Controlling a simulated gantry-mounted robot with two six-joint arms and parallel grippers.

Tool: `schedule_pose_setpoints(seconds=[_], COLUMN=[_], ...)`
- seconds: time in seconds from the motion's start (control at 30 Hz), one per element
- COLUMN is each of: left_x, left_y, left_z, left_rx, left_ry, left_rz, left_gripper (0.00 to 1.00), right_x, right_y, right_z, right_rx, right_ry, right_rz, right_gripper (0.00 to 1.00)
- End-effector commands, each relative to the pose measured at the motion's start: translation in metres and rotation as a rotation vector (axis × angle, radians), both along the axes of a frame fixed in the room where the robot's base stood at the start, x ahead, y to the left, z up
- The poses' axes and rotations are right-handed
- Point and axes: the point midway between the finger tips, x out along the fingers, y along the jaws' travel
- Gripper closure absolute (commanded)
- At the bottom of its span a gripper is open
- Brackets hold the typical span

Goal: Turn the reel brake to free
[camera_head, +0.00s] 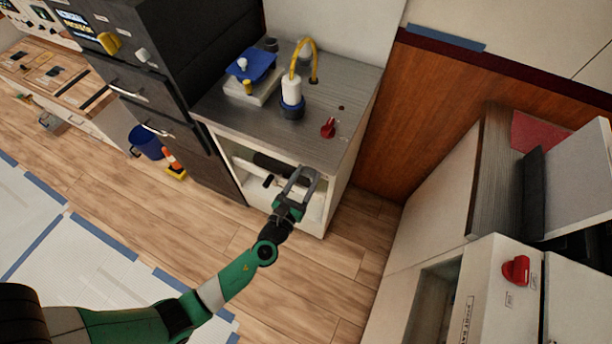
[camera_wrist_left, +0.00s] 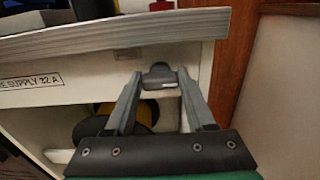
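My left gripper (camera_head: 298,176) is in front of the open-fronted cabinet under the grey counter, below the counter edge. In the left wrist view its two fingers (camera_wrist_left: 159,76) are spread, one on each side of a small dark grey knob or lever (camera_wrist_left: 160,75) on the white cabinet front. Whether the fingers touch it I cannot tell. This grey piece may be the reel brake; its setting is not readable. A black and yellow round reel (camera_wrist_left: 125,115) shows in the cabinet opening behind the left finger. My right gripper is not in view.
The counter (camera_head: 230,115) overhangs just above the gripper. On it stand a white cylinder with a yellow hose (camera_head: 291,92), a red knob (camera_head: 328,128) and a blue-topped box (camera_head: 250,66). A blue bucket (camera_head: 146,142) stands left. The wooden floor (camera_head: 300,270) before the cabinet is clear.

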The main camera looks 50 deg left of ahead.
Motion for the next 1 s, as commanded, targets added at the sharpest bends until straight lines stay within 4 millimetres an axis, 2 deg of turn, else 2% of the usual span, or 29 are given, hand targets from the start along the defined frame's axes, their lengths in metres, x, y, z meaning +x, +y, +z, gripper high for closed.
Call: schedule_pose_setpoints(seconds=[0.03,0.2,0.27,0.3,0.67,1.0], left_x=[0.000,0.000,0.000,0.000,0.000,-0.001], left_y=[0.000,0.000,0.000,0.000,0.000,0.001], left_z=[0.000,0.000,0.000,0.000,-0.001,-0.002], left_rx=[0.000,0.000,0.000,0.000,-0.057,-0.278], left_ry=[0.000,0.000,0.000,0.000,-0.022,-0.111], left_rz=[0.000,0.000,0.000,0.000,0.000,0.000], left_gripper=[0.56,0.87,0.98,1.00,1.00,1.00], right_x=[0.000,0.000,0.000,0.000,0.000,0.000], right_y=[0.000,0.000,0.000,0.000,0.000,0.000], right_z=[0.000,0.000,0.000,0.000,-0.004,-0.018], right_rx=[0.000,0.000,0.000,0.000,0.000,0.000], right_ry=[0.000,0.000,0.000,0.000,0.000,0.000], right_rz=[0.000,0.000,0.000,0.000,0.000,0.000], right_gripper=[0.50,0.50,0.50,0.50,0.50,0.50])
